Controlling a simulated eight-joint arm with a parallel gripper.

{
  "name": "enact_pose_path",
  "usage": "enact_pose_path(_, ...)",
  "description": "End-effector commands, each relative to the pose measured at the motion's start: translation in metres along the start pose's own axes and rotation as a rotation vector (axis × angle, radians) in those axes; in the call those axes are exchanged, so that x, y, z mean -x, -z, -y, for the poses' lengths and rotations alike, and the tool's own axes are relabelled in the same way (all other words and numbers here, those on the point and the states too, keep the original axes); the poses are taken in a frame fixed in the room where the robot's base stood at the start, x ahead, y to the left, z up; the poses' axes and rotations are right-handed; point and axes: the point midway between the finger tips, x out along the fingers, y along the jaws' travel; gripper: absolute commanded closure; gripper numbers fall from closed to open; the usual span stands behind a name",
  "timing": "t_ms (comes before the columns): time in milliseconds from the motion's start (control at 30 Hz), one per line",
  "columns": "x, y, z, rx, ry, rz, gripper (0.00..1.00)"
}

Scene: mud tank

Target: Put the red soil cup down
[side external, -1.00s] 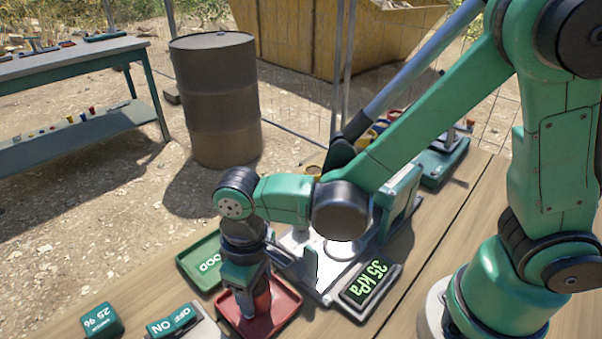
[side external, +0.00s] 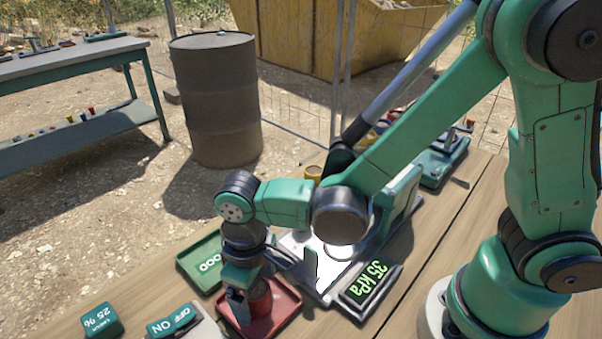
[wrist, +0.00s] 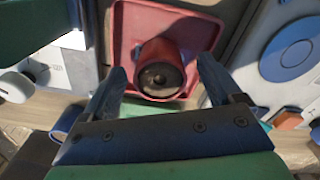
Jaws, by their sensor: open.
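The red soil cup (side external: 259,297) stands on the red tray (side external: 288,311), under my gripper (side external: 247,300). In the wrist view the cup (wrist: 160,68) shows dark soil in its open top and sits on the red tray (wrist: 124,30). My gripper (wrist: 158,88) is open, with one finger on each side of the cup and a gap visible beside it. Whether a finger touches the cup low down cannot be told.
A green tray (side external: 203,263) lies beside the red one. A press with a white base and a 35 kPa display (side external: 370,284) stands to the right. A switch box (side external: 174,322) and a 25 % block (side external: 102,320) lie to the left.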

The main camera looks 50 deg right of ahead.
Motion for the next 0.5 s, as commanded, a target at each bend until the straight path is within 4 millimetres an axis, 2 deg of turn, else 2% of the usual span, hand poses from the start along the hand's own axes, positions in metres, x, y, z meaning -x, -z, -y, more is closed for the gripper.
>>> enact_pose_path(167,0.023,0.000,0.000,0.000,0.000,0.000,0.15)
enact_pose_path(500,0.085,-0.001,0.000,0.000,0.000,0.000,0.15)
